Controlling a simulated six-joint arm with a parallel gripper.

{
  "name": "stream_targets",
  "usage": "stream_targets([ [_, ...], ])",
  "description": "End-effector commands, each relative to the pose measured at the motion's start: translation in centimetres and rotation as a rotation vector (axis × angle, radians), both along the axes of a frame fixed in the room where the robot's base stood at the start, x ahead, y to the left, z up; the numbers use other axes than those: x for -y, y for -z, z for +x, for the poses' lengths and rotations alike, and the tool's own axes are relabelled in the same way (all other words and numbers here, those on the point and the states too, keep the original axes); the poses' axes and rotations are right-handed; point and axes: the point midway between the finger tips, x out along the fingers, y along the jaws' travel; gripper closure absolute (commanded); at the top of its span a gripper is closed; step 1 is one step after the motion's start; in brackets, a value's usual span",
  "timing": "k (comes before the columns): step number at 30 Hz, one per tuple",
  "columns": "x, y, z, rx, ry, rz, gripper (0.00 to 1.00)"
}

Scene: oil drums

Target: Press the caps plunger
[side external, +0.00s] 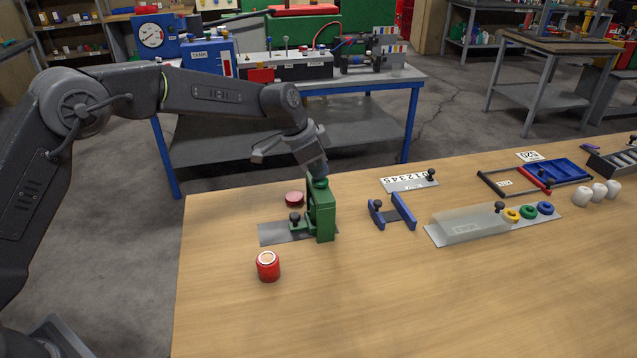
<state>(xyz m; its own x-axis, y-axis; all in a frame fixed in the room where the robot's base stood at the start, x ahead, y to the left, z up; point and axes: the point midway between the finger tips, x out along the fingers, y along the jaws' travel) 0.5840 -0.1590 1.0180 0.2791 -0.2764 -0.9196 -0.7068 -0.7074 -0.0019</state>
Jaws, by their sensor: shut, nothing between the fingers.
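A green press (322,212) stands upright on a grey metal plate (272,234) near the left part of the wooden table. A black knob (295,217) stands at its left side on a low green part. The top of the press is a green plunger (317,182). My gripper (319,172) points down from the upper left and is shut, its tip right over the plunger. It partly covers the plunger's top, and I cannot tell whether they touch.
A red can with a pale top (268,266) stands in front of the plate. A blue bracket (392,212), a clear-covered tray (470,224) and a number plate (408,184) lie to the right. The table's front is clear.

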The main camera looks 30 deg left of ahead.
Motion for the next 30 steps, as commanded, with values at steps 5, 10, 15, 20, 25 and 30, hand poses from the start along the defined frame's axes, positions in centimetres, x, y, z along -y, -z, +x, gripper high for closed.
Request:
stream_targets([
  [5, 0.0, -0.1, -0.1, -0.009, 0.001, 0.003, 1.0],
  [10, 0.0, -1.6, -0.1, -0.006, 0.001, 0.002, 1.0],
  [15, 0.0, -3.0, 0.0, -0.004, 0.0, 0.001, 1.0],
  [20, 0.0, -4.3, 0.0, -0.003, 0.0, 0.001, 1.0],
  [25, 0.0, -5.6, 0.0, -0.003, 0.0, 0.001, 1.0],
  [30, 0.0, -6.9, 0.0, -0.002, -0.001, 0.0, 1.0],
])
